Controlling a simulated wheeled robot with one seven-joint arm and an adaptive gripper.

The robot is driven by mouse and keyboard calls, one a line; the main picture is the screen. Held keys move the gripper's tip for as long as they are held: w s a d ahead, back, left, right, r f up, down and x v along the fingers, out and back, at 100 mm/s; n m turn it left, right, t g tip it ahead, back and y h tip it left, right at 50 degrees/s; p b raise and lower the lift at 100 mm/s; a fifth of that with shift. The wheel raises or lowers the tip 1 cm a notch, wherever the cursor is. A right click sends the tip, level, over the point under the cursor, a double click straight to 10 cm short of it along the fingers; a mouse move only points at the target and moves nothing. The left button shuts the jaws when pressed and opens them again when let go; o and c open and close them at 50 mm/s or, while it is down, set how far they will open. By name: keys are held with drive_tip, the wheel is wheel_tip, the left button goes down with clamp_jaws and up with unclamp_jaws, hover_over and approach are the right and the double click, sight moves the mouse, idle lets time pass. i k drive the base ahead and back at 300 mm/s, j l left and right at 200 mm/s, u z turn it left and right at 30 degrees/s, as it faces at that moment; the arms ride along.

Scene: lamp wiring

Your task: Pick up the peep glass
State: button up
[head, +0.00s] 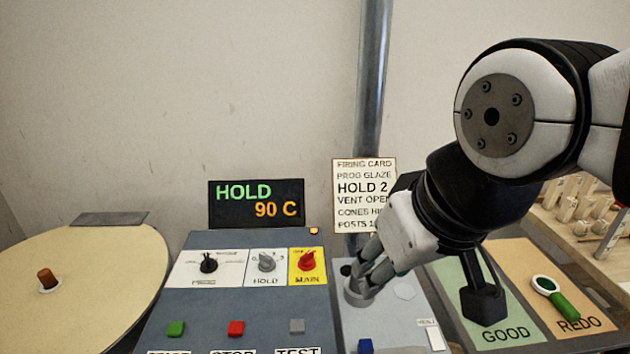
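A green-handled round lens (555,297) lies on the orange REDO strip, right of my gripper.
A control console (240,295) with knobs and buttons stands left of my gripper, below a HOLD 90 C display (256,203). A firing card (364,195) and a metal post (372,80) are behind. A wooden rack (585,205) is at right; a round cream table (85,290) at left.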

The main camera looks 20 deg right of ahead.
sight(545, 285)
drive_tip(key=j+z, duration=0.1)
drive_tip(key=z, duration=1.7)
drive_tip(key=i+l+u, duration=0.15)
drive_tip(key=l, duration=0.2)
